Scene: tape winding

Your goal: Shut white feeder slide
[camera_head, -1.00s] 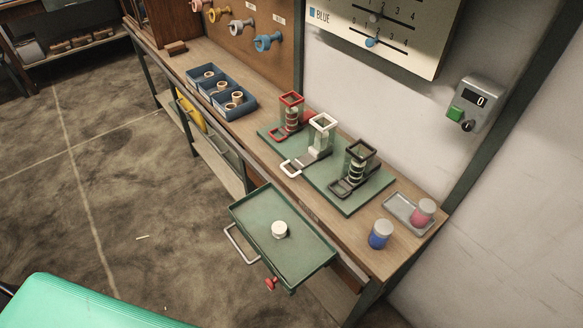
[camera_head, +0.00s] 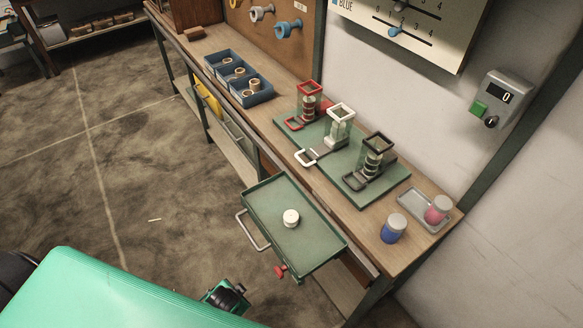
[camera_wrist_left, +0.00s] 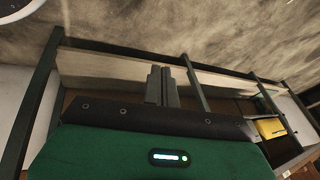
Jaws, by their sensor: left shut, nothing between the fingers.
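The white feeder (camera_head: 340,122) stands between a red feeder (camera_head: 309,96) and a dark feeder (camera_head: 377,150) on a green mat on the workbench. Its slide is pulled out toward the front edge. The white loop handle (camera_head: 306,158) sits farther from its tower than the other two handles, with a grey strip (camera_head: 325,149) showing between. My left gripper (camera_wrist_left: 162,84) is shut and empty in the left wrist view, away from the feeders. A green and black part of mine shows low in the head view. My right gripper is not in view.
An open green drawer (camera_head: 262,232) with a white round piece (camera_head: 291,218) juts out below the feeders. A blue jar (camera_head: 393,229) and a tray (camera_head: 411,206) with a pink jar (camera_head: 438,210) stand at right. Blue bins (camera_head: 262,97) stand at left.

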